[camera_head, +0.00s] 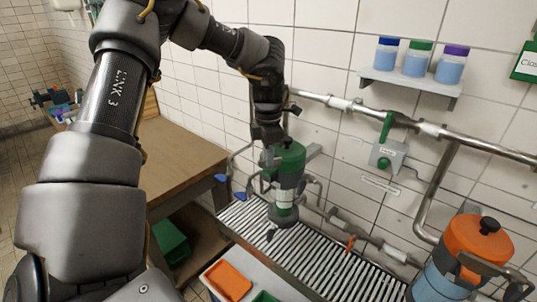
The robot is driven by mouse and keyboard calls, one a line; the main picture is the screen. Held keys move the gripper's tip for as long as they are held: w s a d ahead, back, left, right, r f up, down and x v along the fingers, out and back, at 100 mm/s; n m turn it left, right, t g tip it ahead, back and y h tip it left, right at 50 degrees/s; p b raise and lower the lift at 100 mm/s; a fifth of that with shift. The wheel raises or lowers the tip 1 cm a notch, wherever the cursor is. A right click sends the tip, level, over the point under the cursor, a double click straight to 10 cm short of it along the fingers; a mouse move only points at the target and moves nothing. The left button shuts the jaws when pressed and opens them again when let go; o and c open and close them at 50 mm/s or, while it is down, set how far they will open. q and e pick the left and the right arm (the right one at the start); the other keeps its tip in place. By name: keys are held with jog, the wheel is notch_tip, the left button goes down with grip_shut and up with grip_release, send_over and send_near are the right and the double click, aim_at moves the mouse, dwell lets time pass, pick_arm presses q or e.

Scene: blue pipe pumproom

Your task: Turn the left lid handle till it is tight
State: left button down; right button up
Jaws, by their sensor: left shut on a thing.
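A canister with a green lid (291,157) and a grey body stands upright on the slatted conveyor, with a pale label on its front. My left arm comes in from the left and reaches down over it. My left gripper (271,138) is shut at the top of the green lid, on the left lid handle, which its fingers and wrist mostly hide. I cannot tell from this view how far the handle is turned. My right gripper is not in view.
A second canister with an orange lid (478,238) and black knob stands at right. Pipes and a green-handled valve (386,128) line the wall. Bottles (417,58) stand on a shelf. A wooden table (180,155) is at left.

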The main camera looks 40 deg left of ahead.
pick_arm(q)
jog(key=m, duration=0.2)
jog(key=m+p, duration=0.1)
jog(key=m, duration=0.2)
jog(key=shift+w+a+r+m, duration=0.1)
jog(key=shift+w+m, duration=0.05)
jog(key=shift+m, duration=0.15)
jog(key=m, duration=0.5)
jog(key=shift+w+m+p, duration=0.1)
jog(key=shift+m+p, duration=0.2)
jog(key=shift+p, duration=0.05)
jog(key=c, duration=1.8)
grip_release()
jog(key=shift+w+r, duration=0.1)
jog(key=shift+r, duration=0.35)
notch_tip(320, 180, up, 10)
jog(key=shift+f, duration=0.15)
